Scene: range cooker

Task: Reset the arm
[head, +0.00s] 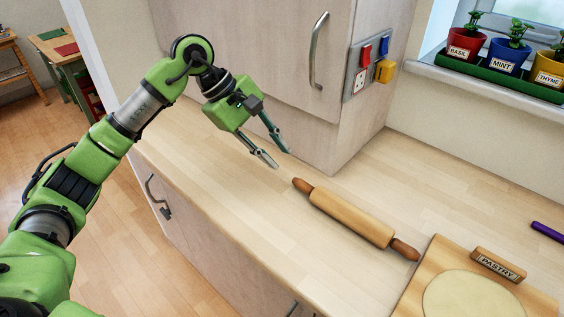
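My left arm comes in from the left, green with grey joints. Its gripper (282,158) is above the wooden counter, near the corner of the tall cabinet. Its two thin fingers are apart with nothing between them. The fingertips are a little up and left of the rolling pin's near handle, apart from it in the picture. My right gripper is not in view.
A wooden rolling pin (352,217) lies on the counter (240,205). A pastry board (415,290) with flat dough (472,298) is at lower right. A tall cabinet (275,50) with a switch panel (366,66) stands behind. Potted herbs (508,52) line the windowsill.

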